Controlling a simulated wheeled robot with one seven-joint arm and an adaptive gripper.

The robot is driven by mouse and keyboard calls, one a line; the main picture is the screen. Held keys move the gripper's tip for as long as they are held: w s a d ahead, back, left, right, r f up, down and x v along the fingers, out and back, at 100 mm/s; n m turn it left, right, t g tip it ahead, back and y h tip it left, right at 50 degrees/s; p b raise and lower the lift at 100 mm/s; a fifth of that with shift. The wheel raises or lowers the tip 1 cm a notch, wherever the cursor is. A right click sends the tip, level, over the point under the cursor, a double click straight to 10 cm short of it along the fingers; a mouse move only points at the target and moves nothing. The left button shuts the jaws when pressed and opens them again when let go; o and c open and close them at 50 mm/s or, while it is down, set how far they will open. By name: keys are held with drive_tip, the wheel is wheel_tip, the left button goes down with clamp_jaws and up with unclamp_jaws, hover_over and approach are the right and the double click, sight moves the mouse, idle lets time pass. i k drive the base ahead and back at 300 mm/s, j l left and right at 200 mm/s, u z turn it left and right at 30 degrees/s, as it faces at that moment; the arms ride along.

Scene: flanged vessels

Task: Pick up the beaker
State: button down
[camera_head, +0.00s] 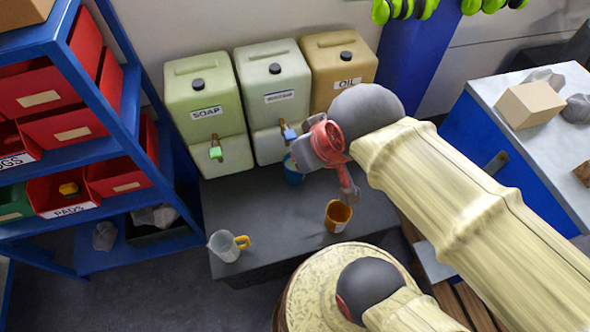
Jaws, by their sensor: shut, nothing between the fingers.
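A pale translucent beaker (222,248) with a yellow handle stands upright on the dark low bench, near its front left corner. My gripper (349,192) reaches in from the right and points down above the bench. It looks narrow and shut, with nothing seen in it. It is well to the right of the beaker, just above and behind an orange cup (338,217). I cannot tell whether it touches that cup.
Green (207,95), pale grey (273,85) and tan (341,62) dispensers stand behind the bench (285,222). A blue cup (293,172) sits below the taps. A blue shelf (110,150) with red bins stands left. The bench between beaker and orange cup is clear.

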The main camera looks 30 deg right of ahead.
sight(293, 176)
drive_tip(key=j+z, duration=0.1)
drive_tip(key=z, duration=1.5)
drive_tip(key=k+j+z, duration=0.45)
drive_tip(key=j, duration=0.1)
